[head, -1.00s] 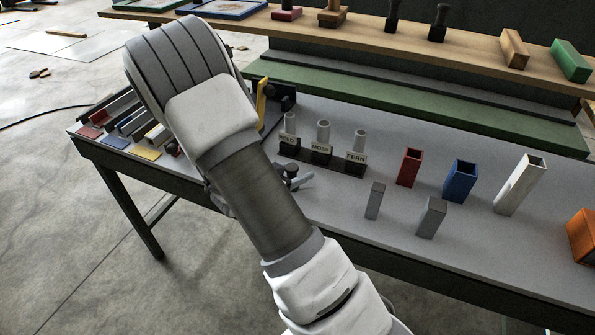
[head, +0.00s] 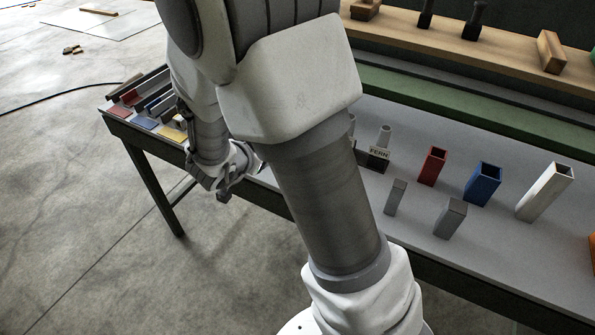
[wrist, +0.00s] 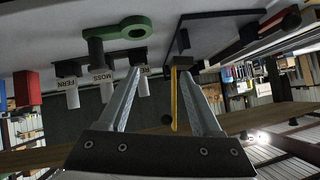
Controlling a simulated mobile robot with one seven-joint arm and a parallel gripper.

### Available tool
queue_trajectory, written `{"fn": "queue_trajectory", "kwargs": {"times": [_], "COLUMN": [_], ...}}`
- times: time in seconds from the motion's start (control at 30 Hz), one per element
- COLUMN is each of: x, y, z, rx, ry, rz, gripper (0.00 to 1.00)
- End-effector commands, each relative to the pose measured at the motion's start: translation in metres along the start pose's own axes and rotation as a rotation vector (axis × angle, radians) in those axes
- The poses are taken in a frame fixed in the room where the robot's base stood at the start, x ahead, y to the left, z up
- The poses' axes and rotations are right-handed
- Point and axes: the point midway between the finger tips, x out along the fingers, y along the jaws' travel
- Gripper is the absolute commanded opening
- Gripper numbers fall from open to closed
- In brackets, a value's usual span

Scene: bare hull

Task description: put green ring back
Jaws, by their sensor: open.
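The green ring (wrist: 131,28) shows in the wrist view, which looks upside down. It has a round eye and a short arm reaching toward the middle post. The labelled posts stand in a row: FERN (wrist: 69,84), MOSS (wrist: 100,77) and REED (wrist: 143,72), partly covered by a finger. In the head view my arm hides the ring and most of the row; the FERN post (head: 385,135) shows. My gripper (wrist: 160,72) is open, with nothing between its fingertips, and apart from the ring. In the head view it hangs by the table's front edge.
A yellow upright strip (wrist: 174,100) on a dark stand shows beyond the fingers. Red (head: 432,166), blue (head: 482,183) and white (head: 544,192) open boxes and two grey blocks (head: 450,218) stand to the right. Coloured trays (head: 145,122) lie at the table's left end.

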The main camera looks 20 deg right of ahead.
Motion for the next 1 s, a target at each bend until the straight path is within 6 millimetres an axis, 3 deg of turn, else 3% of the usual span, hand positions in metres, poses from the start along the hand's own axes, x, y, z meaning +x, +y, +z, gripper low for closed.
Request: {"fn": "queue_trajectory", "kwargs": {"times": [0.1, 0.2, 0.3, 0.43, 0.57, 0.7, 0.9, 1.0], "x": [-0.028, -0.058, -0.093, -0.14, -0.181, -0.214, -0.24, -0.245], "y": [-0.036, -0.056, -0.066, -0.061, -0.036, 0.009, 0.085, 0.113], "z": [-0.018, -0.028, -0.038, -0.047, -0.052, -0.056, -0.061, -0.064], "rx": [0.006, -0.028, -0.09, -0.208, -0.357, -0.534, -0.739, -0.796], "ry": [-0.12, -0.213, -0.291, -0.374, -0.435, -0.479, -0.51, -0.517], "rz": [-0.196, -0.342, -0.469, -0.592, -0.658, -0.651, -0.531, -0.468], "gripper": [0.65, 0.65, 0.65, 0.65, 0.65, 0.65, 0.65, 0.65]}}
